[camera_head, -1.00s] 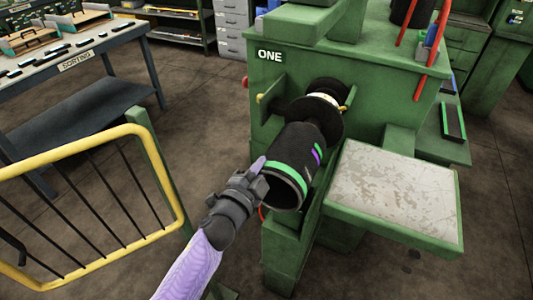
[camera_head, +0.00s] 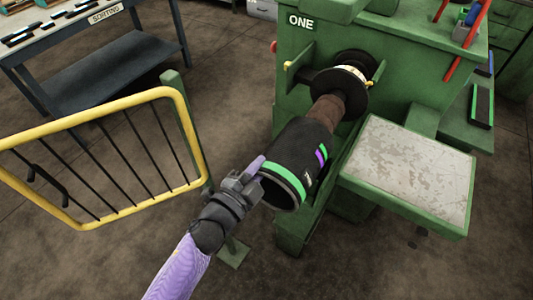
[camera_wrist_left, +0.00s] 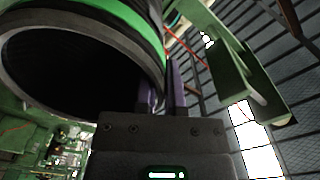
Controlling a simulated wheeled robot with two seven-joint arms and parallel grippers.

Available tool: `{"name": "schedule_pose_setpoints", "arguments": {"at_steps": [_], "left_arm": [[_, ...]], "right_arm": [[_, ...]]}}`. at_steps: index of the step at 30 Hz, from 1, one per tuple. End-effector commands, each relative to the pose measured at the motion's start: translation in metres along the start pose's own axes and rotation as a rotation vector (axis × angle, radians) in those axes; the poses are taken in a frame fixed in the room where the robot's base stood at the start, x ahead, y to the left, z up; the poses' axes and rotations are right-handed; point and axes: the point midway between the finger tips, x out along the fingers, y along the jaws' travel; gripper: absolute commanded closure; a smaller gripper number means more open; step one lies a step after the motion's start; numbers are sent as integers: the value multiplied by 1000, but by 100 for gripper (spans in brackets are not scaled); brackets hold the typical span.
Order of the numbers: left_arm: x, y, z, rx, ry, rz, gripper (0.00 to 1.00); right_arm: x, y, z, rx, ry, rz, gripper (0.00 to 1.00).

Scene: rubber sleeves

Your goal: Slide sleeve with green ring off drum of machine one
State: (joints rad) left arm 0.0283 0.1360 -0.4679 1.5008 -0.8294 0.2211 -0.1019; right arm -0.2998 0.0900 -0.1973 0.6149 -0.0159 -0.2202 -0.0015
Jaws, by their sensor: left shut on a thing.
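The black sleeve with a green ring (camera_head: 296,163) is partly off the brown drum (camera_head: 328,108) of the green machine marked ONE (camera_head: 400,60). A stretch of bare drum shows between the sleeve and the dark round flange (camera_head: 340,88). Purple and green marks show on the sleeve's side. My left gripper (camera_head: 256,172) is shut on the sleeve's near rim, by the green ring. In the left wrist view the sleeve's open end (camera_wrist_left: 75,65) is large and dark, with the wall between the fingers (camera_wrist_left: 163,92). My right gripper is not in view.
A worn metal-topped side table (camera_head: 410,175) stands right of the drum. A yellow-railed barrier (camera_head: 100,155) stands to the left of my arm. The sorting table (camera_head: 90,45) is at the upper left. Open floor lies between them.

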Motion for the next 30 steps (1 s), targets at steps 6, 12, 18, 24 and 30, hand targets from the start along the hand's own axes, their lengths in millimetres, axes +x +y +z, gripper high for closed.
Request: {"name": "schedule_pose_setpoints", "arguments": {"at_steps": [6,12,18,24,30], "left_arm": [[-22,-2,-2,-2,3,-2,100],[-41,-2,-2,0,4,-2,100],[-61,-2,-2,-1,3,-2,100],[-79,-1,-2,-2,4,-3,100],[-90,-1,-2,-1,4,-3,100]], "right_arm": [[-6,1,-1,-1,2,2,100],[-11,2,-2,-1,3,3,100],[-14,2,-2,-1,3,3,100],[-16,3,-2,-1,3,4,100],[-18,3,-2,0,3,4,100]]}}
